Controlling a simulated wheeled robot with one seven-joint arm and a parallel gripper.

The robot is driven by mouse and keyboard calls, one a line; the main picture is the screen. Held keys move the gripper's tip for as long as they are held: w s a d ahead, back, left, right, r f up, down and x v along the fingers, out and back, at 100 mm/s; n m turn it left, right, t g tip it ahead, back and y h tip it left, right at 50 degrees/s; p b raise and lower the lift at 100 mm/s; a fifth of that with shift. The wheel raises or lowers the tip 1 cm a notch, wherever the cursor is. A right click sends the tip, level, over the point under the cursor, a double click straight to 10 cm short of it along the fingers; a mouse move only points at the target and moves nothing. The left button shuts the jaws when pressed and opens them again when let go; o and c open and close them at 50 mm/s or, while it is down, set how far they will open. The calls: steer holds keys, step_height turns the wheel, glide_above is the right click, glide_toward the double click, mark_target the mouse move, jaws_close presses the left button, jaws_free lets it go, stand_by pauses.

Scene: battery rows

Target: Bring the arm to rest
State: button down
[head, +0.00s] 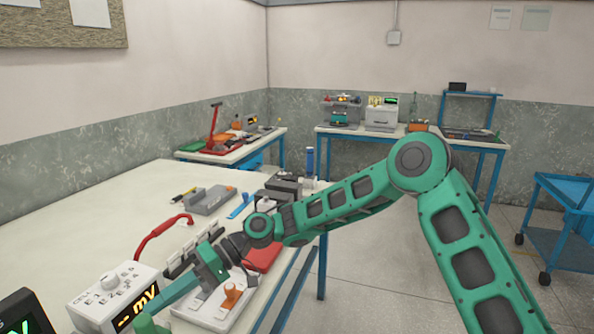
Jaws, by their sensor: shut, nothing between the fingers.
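My green arm reaches in from the right and bends down to the left over the pale worktable (100,220). My gripper (170,297) is at its lower left end, low over the front part of the table, close to a white meter box (113,296). It is shut and holds nothing. The fingertips are small and partly merge with the things around them, so I cannot tell whether they touch anything.
A white board with an orange part (231,294), a red item (263,256), a red curved handle (163,231) and a grey holder (207,200) crowd the table near my arm. The table's left part is clear. A blue cart (566,205) stands at right.

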steer(key=w+d+f+m+t+h, duration=0.1)
steer(key=w+d+m+t+h, duration=0.15)
steer(key=d, duration=0.85)
steer(key=w+d+f+m+t+h, duration=0.1)
steer(key=w+d+t+h, duration=0.15)
steer(key=d, duration=0.75)
steer(key=w+d+f+m+t+h, duration=0.15)
steer(key=w+d, duration=0.25)
steer(key=d, duration=0.7)
steer(key=s+d+r+m+t+h, duration=0.1)
steer(key=s+d+r+m+h, duration=0.15)
steer(key=d, duration=0.75)
steer(key=s+d+r+m+t+h, duration=0.1)
steer(key=s+d+m, duration=0.15)
steer(key=d, duration=0.75)
steer(key=s+d+r+m, duration=0.1)
steer(key=s+d+m, duration=0.3)
steer(key=s+d, duration=0.4)
steer(key=s+d+r+m+h, duration=0.1)
steer(key=s+d+m, duration=0.3)
steer(key=s+d, duration=0.5)
steer(key=s+r, duration=0.1)
steer(key=s, duration=0.3)
steer(key=shift+s+d+m, duration=0.15)
steer(key=shift+s+m, duration=0.15)
steer(key=shift+s, duration=0.1)
